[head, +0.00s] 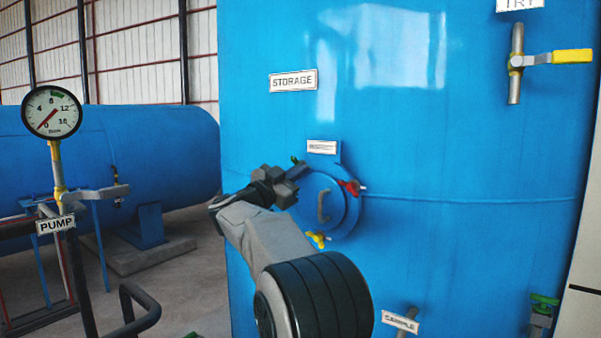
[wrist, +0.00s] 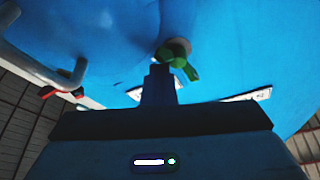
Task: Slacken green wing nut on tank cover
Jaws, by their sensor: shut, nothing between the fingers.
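The round blue tank cover (head: 325,189) with a grey handle sits on the front of the big blue tank labelled STORAGE. The green wing nut (head: 295,160) shows at the cover's upper left edge, just above my gripper (head: 290,186) in the head view. In the wrist view the green wing nut (wrist: 180,62) is just beyond the tips of my gripper (wrist: 160,70), slightly to the right. My gripper is shut with nothing in it. Whether it touches the nut cannot be told. A red wing nut (head: 350,187) is at the cover's right and a yellow one (head: 318,239) at its bottom.
A small white label (head: 321,147) is above the cover. A yellow-handled valve (head: 550,58) is at the upper right. A SAMPLE pipe (head: 400,321) and a green valve (head: 542,303) are lower right. A PUMP gauge (head: 51,112) stands left.

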